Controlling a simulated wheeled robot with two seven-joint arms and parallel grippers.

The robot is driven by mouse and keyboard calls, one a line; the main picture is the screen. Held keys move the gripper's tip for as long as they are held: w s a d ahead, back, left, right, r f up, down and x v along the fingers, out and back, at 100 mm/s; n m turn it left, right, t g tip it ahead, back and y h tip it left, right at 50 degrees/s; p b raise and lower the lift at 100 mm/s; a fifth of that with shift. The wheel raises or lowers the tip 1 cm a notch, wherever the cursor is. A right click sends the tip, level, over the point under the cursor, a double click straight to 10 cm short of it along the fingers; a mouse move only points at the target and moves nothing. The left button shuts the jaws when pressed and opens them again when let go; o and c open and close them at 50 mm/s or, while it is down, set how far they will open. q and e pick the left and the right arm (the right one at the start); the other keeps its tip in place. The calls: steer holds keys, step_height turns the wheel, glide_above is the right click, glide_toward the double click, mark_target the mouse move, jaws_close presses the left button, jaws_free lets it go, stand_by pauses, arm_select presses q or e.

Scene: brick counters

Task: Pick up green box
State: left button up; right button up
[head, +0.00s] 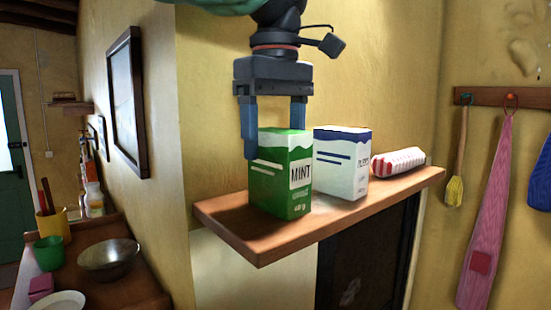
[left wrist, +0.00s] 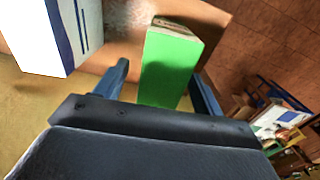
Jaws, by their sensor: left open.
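The green box (head: 280,182), labelled MINT, stands upright on a wooden wall shelf (head: 262,240) near its left end. My left gripper (head: 274,130) points down over the box from above. Its two blue fingers are apart, one at the box's left side and the other behind its top right. In the left wrist view, the green box (left wrist: 168,68) lies between the spread fingers of the left gripper (left wrist: 160,85). I cannot tell whether either finger touches it. My right gripper is in neither view.
A white and blue box (head: 340,165) stands close to the right of the green box. A red and white package (head: 399,162) lies farther right. The wall is close behind the shelf. A counter at lower left holds a metal bowl (head: 108,258) and a green cup (head: 48,252).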

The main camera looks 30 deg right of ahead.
mark_target(280, 180)
arm_select(q)
steer(key=shift+s+f+p, duration=0.6)
steer(key=shift+s+f, duration=0.15)
steer(key=shift+f, duration=0.3)
steer(key=shift+w+f, duration=0.2)
steer(key=shift+w, duration=0.35)
steer(key=shift+c, duration=0.7)
steer(key=shift+s+r, duration=0.1)
steer(key=shift+s, duration=0.25)
steer(key=c, duration=0.9)
steer(key=shift+c, duration=0.2)
steer(key=shift+w, duration=0.15)
